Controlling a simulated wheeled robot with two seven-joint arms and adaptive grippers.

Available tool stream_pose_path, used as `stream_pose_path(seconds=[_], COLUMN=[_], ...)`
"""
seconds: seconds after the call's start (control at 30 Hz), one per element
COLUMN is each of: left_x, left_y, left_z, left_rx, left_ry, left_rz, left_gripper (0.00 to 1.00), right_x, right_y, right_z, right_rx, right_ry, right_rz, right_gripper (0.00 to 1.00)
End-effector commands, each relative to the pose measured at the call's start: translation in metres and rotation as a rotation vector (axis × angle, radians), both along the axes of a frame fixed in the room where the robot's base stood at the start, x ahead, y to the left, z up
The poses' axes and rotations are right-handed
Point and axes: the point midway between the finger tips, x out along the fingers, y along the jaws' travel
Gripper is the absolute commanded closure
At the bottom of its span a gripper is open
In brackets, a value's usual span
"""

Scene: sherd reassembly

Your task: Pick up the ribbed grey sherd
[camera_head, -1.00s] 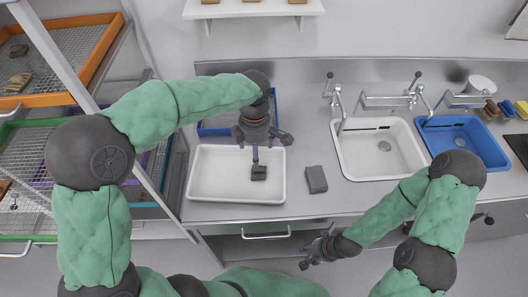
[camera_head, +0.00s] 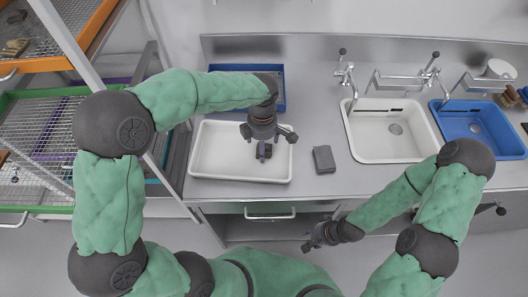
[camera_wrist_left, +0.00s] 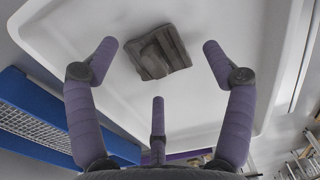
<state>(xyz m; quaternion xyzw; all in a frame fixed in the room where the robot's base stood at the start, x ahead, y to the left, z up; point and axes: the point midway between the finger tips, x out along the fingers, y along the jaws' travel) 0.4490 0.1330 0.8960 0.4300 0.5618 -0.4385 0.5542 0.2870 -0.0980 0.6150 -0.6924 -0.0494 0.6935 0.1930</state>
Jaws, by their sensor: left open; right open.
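The ribbed grey sherd (camera_head: 264,152) lies in the white tray (camera_head: 199,165), towards its right side. In the left wrist view the sherd (camera_wrist_left: 160,53) is dark grey-brown with raised ribs, and flat on the white tray floor. My left gripper (camera_head: 266,139) is over the tray, above the sherd, and partly hides it from the head camera. Its purple fingers are spread open around the sherd in the wrist view, with gaps on both sides and nothing held. My right gripper (camera_head: 312,244) is open, low in front of the counter, away from the sherd.
A plain grey block (camera_head: 324,159) lies on the counter right of the tray. A blue tray (camera_head: 277,84) is behind it. A white sink (camera_head: 393,130) and a blue sink (camera_head: 477,127) are farther right. A rack with mesh trays (camera_head: 45,130) stands at left.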

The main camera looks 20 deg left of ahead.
Motion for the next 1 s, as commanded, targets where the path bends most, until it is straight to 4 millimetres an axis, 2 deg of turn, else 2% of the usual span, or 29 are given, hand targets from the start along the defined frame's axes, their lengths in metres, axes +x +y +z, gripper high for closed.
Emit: stream_pose_path(seconds=[0.03,0.1,0.3,0.5,0.53,1.0], left_x=[-0.0001,0.0002,0.0003,0.0002,0.0002,0.0025], left_y=[0.0,-0.0001,-0.0002,-0.0002,-0.0002,0.0041], left_z=[-0.0075,-0.0102,-0.009,-0.009,-0.009,-0.0033], left_rx=[0.0,-0.001,-0.001,-0.001,-0.001,-0.001], left_ry=[0.0,-0.001,-0.001,-0.001,-0.001,-0.001], left_rz=[0.0,0.0,0.0,0.0,0.0,0.0], left_gripper=[0.18,0.18,0.18,0.74,0.77,0.78], right_x=[0.0,0.0,0.0002,0.0002,0.0002,0.0001], right_y=[-0.0001,0.0,0.0,0.0,0.0,0.0], right_z=[-0.0041,-0.0047,-0.0033,-0.0033,-0.0034,0.0014], right_rx=[0.0,0.0,0.0,0.0,0.0,0.0], right_ry=[0.0,0.0,0.0,0.0,0.0,0.0], right_rz=[0.0,0.0,0.0,0.0,0.0,0.0], right_gripper=[0.58,0.58,0.58,0.58,0.58,0.58])
